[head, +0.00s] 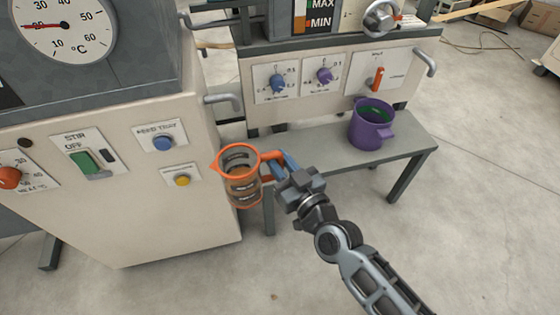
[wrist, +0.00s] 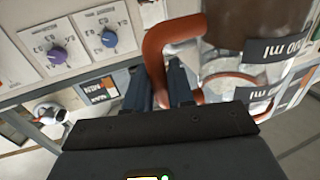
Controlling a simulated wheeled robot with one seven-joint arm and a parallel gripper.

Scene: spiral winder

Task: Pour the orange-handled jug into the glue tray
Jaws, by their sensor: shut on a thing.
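The orange-handled jug (head: 241,186) is clear with an orange rim and dark level labels, and stands about upright in the air beside the cream cabinet. Brown contents show inside it. My gripper (head: 277,167) is shut on its handle, to the jug's right. In the wrist view the orange handle (wrist: 156,60) runs between my gripper's fingers (wrist: 160,88), and the clear jug body (wrist: 262,50) fills the upper right. I cannot pick out the glue tray for certain in either view.
The cream cabinet (head: 205,215) with knobs, buttons and a dial is close on the jug's left. A grey bench (head: 330,145) behind my gripper carries a purple jug (head: 371,125) with green contents. A panel with blue and purple knobs (head: 324,75) stands behind. Open floor lies in front.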

